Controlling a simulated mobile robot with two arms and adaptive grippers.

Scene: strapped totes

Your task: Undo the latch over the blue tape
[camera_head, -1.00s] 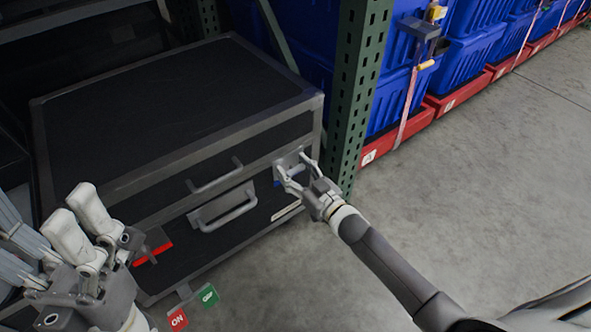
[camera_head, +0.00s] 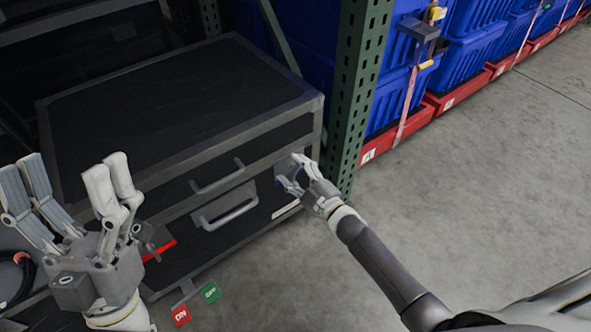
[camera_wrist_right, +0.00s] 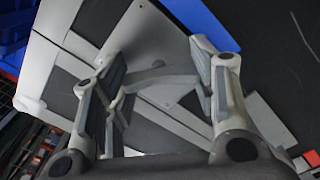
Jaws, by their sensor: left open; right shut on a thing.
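A dark case (camera_head: 180,110) with grey metal edges has two latches on its front. The right latch, a grey plate with a lever (camera_wrist_right: 160,75), lies over blue tape (camera_head: 278,183); the blue tape also shows in the right wrist view (camera_wrist_right: 205,20). My right gripper (camera_head: 293,172) is at this latch, shut on its lever, with one finger on each side in the right wrist view. The fingers hide much of the latch in the head view. My left gripper (camera_head: 75,195) is open and empty, in front of the case's left side, near red tape (camera_head: 160,250).
A grey handle (camera_head: 228,208) is on the case front between the latches. A green rack post (camera_head: 355,90) stands just right of the case. Blue totes (camera_head: 465,70) on red bases line the back right. Red and green tags (camera_head: 181,315) hang below the case. Open floor lies right.

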